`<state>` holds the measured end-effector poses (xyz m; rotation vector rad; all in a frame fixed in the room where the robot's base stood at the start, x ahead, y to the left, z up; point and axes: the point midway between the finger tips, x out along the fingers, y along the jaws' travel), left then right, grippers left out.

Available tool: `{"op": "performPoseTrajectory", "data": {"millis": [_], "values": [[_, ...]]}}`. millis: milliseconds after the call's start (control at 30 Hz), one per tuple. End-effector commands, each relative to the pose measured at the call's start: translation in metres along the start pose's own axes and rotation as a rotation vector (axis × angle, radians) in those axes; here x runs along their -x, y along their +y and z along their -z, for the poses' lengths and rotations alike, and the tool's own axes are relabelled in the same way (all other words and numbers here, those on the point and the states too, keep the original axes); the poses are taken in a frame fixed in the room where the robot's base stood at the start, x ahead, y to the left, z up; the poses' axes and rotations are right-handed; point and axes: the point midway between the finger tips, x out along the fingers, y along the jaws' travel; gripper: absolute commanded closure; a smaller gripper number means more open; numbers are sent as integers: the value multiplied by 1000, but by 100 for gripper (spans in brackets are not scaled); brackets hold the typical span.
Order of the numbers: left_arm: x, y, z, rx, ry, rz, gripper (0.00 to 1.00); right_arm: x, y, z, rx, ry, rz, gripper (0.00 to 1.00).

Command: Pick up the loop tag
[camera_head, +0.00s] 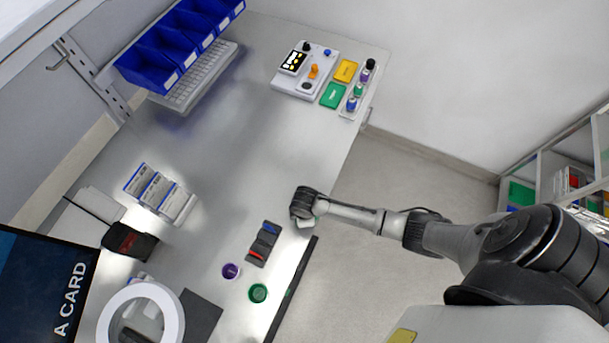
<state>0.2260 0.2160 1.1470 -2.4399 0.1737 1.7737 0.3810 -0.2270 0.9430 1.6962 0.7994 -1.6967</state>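I cannot make out a clear loop tag. A small dark tray (263,244) holds a blue piece and a red piece near the table's front edge. A purple round piece (231,271) and a green round piece (258,293) lie below it. My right arm comes in from the right, and its wrist end (304,204) is over the table edge, up and right of the tray. A small pale, greenish thing shows just under this wrist. The fingers are hidden, so I cannot tell whether they hold it. My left gripper is out of view.
A grey table (235,150) has clear room in its middle. A control box (302,70) with yellow and green blocks stands at the far end. Blue bins (165,58) hang at the back. A card rack (160,195) and a white ring lamp (168,302) stand left.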

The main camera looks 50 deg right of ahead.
Motion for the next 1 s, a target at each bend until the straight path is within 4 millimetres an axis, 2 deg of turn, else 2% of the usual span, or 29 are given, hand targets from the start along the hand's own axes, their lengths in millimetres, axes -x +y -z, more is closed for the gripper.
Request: {"op": "performPoseTrajectory", "data": {"millis": [367,733,1000], "values": [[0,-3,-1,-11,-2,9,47,-7,0,0,1,1,0,65],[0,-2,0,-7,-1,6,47,-6,0,0,0,0,0,100],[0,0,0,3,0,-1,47,-6,0,0,0,0,0,100]]}}
